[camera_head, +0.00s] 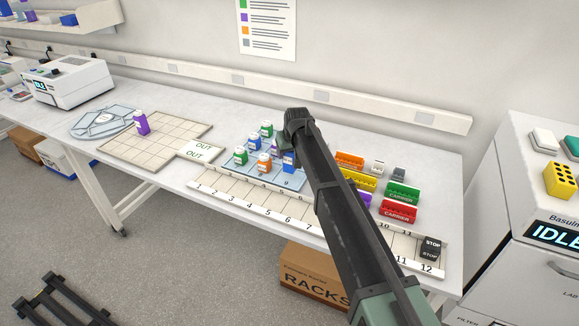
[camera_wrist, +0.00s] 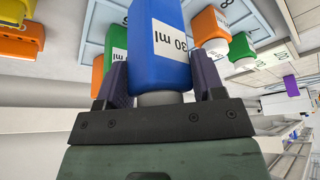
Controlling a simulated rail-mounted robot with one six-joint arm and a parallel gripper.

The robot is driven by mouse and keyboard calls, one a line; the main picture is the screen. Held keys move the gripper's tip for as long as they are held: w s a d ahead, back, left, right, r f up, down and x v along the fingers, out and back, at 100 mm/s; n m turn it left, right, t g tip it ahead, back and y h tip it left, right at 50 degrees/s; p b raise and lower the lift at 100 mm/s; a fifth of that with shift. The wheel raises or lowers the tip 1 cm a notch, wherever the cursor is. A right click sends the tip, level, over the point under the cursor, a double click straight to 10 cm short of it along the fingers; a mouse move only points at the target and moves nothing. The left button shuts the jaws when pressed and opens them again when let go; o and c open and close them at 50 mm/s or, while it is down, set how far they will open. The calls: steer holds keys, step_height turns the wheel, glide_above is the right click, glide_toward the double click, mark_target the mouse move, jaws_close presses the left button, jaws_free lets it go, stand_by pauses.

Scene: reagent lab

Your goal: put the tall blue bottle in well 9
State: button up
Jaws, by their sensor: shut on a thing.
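My gripper (camera_wrist: 162,82) is shut on a blue bottle (camera_wrist: 160,45) labelled 30 ml. One dark finger is on each side of it, and its white cap is nearest the gripper body. In the head view a blue bottle (camera_head: 288,161) shows beside my arm, at the right of the light-blue well tray (camera_head: 268,179), close to the printed 9; it looks upright. My arm hides the gripper in that view. I cannot tell whether the bottle's base touches the tray. Well 9 itself is not clearly visible.
Orange (camera_head: 264,163), green (camera_head: 240,155) and purple bottles stand close by on the tray. Colored carriers (camera_head: 402,211) are right of my arm. A numbered strip (camera_head: 245,204) runs in front. A purple bottle (camera_head: 140,122) stands on the grid mat (camera_head: 165,143) at left.

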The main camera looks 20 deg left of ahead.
mark_target(289, 159)
step_height(289, 159, down, 4)
steer(key=shift+b, duration=1.2)
steer(key=shift+r+p, duration=0.3)
steer(key=shift+r, duration=0.05)
steer(key=shift+c, duration=0.4)
steer(key=shift+f, duration=0.25)
steer(key=o, duration=1)
steer(key=shift+r, duration=0.1)
